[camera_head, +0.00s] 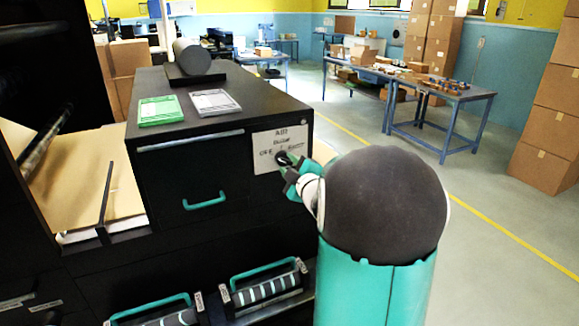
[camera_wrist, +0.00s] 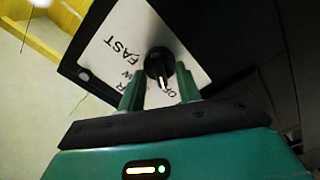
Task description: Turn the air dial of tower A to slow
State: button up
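The air dial (camera_wrist: 158,62) is a round black knob with a white pointer mark, on a white label plate (camera_wrist: 125,35) reading FAST and other partly hidden words. In the wrist view the pointer is toward the partly hidden "OF…" lettering. In the head view the label plate (camera_head: 268,139) is on the side of a black cabinet (camera_head: 240,120), with AIR at the top. My gripper (camera_wrist: 160,68) has its two green fingertips on either side of the knob, apart, with small gaps visible. In the head view my gripper (camera_head: 287,168) is at the plate, partly hiding the dial.
A green pad (camera_head: 160,110), a grey pad (camera_head: 215,103) and a dark roll (camera_head: 192,57) lie on the cabinet. Green-handled cartridges (camera_head: 265,287) are below. Worktables (camera_head: 450,97) and stacked boxes (camera_head: 550,135) stand beyond open floor at right.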

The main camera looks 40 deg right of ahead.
grip_shut()
jog(key=shift+m, duration=0.5)
jog(key=m, duration=0.4)
jog(key=shift+m, duration=0.3)
jog(key=m, duration=0.6)
dwell(0.5)
